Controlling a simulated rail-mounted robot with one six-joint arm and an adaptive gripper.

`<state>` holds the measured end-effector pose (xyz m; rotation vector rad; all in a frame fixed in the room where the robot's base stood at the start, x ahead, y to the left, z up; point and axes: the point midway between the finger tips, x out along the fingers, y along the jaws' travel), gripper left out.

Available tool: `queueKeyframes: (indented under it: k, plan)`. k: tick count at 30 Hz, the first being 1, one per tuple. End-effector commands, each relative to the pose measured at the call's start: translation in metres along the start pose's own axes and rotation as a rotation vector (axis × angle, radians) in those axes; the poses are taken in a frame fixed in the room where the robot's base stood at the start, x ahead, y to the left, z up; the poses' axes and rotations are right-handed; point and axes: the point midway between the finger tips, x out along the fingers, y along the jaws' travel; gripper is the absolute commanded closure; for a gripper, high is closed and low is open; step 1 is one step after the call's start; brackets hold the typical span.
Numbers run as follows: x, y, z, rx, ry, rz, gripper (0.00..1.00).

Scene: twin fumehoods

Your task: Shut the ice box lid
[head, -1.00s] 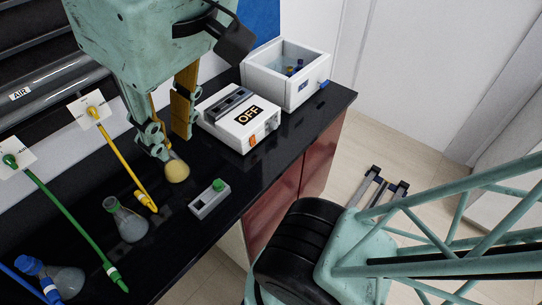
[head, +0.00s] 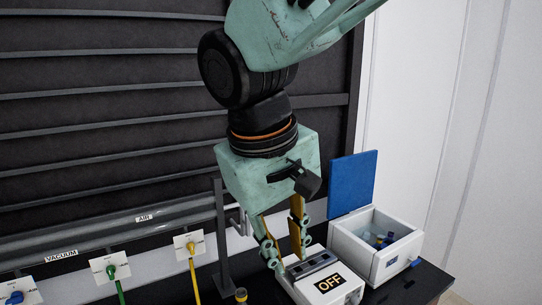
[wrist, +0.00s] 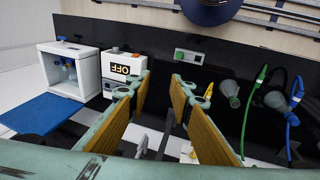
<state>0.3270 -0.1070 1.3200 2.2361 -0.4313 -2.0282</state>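The ice box (head: 402,248) is a white open-topped box at the right end of the bench, with small blue-capped vials inside. Its blue lid (head: 352,182) stands raised at the back of the box, wide open. In the wrist view the ice box (wrist: 47,68) is at the left, with the blue lid (wrist: 42,113) swung out from it. My gripper (head: 287,256) is left of the ice box in the head view, apart from it and from the lid. In the wrist view my gripper (wrist: 158,90) has its yellow-padded fingers well apart with nothing between them.
A white device marked OFF (head: 330,284) sits just left of the ice box, close to my fingertips in the picture. Gas taps, including a yellow one (head: 190,246), line the wall at the left. Flasks (wrist: 229,92) and hoses stand at the right in the wrist view.

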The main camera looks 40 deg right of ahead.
Motion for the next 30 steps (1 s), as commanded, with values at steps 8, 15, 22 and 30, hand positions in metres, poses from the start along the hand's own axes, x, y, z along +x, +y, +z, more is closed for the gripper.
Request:
queueKeyframes:
  k: [8,15,22,30]
  plan:
    - [0.003,0.037,-0.027,0.025,-0.071,0.103,0.8]
    - [0.007,0.069,-0.05,0.046,-0.126,0.194,0.8]
    - [0.011,0.1,-0.073,0.064,-0.17,0.282,0.8]
    - [0.017,0.136,-0.102,0.083,-0.214,0.388,0.8]
